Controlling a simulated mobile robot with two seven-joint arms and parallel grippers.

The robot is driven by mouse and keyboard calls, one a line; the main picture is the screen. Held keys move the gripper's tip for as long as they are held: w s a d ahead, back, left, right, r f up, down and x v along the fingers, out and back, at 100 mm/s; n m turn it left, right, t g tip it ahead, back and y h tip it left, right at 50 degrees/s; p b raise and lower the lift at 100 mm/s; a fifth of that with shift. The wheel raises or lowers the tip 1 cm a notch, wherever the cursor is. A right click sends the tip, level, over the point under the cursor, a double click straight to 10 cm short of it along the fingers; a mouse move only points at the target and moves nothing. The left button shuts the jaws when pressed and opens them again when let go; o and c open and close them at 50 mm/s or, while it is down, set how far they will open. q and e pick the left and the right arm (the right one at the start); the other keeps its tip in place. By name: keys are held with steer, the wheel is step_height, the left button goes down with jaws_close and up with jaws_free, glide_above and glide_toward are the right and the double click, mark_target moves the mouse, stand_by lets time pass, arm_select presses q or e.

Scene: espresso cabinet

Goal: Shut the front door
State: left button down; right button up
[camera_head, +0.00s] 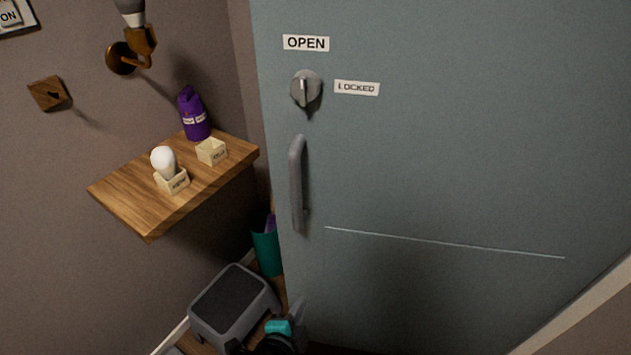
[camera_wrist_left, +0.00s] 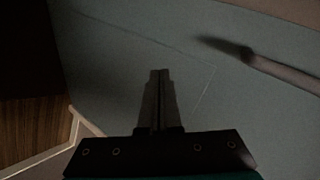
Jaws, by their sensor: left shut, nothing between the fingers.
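The front door (camera_head: 440,170) is a large grey-blue panel filling the right of the head view. A grey bar handle (camera_head: 297,185) stands near its left edge; in the left wrist view the handle (camera_wrist_left: 285,75) is at upper right. Above it is a round knob (camera_head: 306,90) with its pointer upright, below an OPEN label. I cannot tell whether the door is fully shut. My left gripper (camera_head: 299,312) is low at the door's left edge, below the handle. Its fingers (camera_wrist_left: 160,75) are together and empty, in front of the door panel (camera_wrist_left: 120,60); contact is unclear.
Below are a grey step stool (camera_head: 232,300) and a teal bin (camera_head: 266,252), close to my left arm. A wall lamp (camera_head: 140,40) is above.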

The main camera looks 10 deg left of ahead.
arm_select(q)
step_height(320, 180, up, 15)
steer(key=w+d+m+t+p, duration=0.2)
steer(key=w+t, duration=0.1)
steer(key=m+t+y+p, duration=0.1)
steer(key=t+p, duration=0.2)
glide_toward(321, 129)
steer(key=w+p, duration=0.1)
steer(key=w, duration=0.4)
steer(key=shift+f, duration=0.1)
steer(key=shift+w+a, duration=0.1)
steer(key=shift+w, duration=0.8)
arm_select(e)
step_height(321, 129, up, 7)
steer(key=s+a, duration=0.1)
steer(key=s, duration=0.1)
steer(key=shift+s+a+g, duration=0.3)
steer(key=shift+s+a, duration=0.05)
